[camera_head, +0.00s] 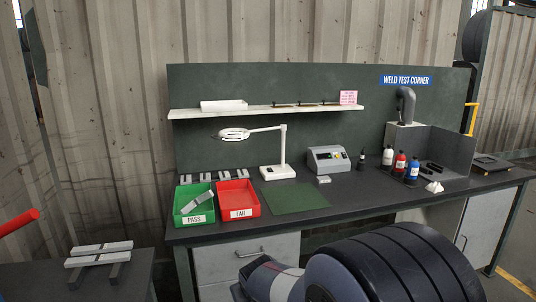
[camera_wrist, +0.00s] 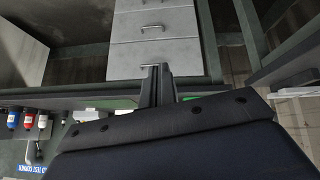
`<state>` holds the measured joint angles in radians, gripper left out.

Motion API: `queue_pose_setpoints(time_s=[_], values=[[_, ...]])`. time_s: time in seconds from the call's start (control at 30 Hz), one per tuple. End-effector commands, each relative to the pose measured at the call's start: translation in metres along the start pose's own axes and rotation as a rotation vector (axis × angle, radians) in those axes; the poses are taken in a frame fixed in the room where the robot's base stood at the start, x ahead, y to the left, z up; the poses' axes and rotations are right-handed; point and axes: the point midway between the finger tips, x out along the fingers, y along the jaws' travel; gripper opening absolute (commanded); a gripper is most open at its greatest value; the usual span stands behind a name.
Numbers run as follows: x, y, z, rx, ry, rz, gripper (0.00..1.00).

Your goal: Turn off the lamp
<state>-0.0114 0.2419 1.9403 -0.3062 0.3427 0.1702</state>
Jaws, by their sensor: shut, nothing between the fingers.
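The lamp (camera_head: 284,150) is a white desk lamp on the workbench in the head view. Its square base (camera_head: 277,172) stands behind the green mat, its post is upright, and its arm reaches left to a round head (camera_head: 234,134). The head looks pale; I cannot tell whether it is lit, and no switch can be made out. My gripper (camera_wrist: 157,68) shows in the wrist view with its two fingers together and empty, in front of the bench's drawers. The lamp does not show in the wrist view.
Green PASS (camera_head: 182,213) and red FAIL (camera_head: 248,204) bins stand left on the bench. A grey meter (camera_head: 328,158) is right of the lamp. Bottles (camera_head: 400,163) stand farther right. A shelf (camera_head: 270,110) hangs above the lamp. The green mat (camera_head: 297,199) is clear.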

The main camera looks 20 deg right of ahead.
Motion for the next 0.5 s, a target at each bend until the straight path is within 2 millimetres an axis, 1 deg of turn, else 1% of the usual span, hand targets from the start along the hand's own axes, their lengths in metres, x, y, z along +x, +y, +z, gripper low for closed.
queue_pose_setpoints(time_s=[0.03, 0.1, 0.2, 0.33, 0.4, 0.5], values=[[-0.010, 0.003, -0.035, 0.020, 0.037, -0.009, 0.00], [-0.007, 0.004, -0.068, 0.048, 0.094, -0.023, 0.00], [-0.003, 0.005, -0.107, 0.084, 0.165, -0.042, 0.00], [0.002, 0.005, -0.141, 0.118, 0.234, -0.062, 0.00], [0.004, 0.005, -0.151, 0.131, 0.257, -0.069, 0.00], [0.007, 0.005, -0.159, 0.139, 0.276, -0.075, 0.00]])
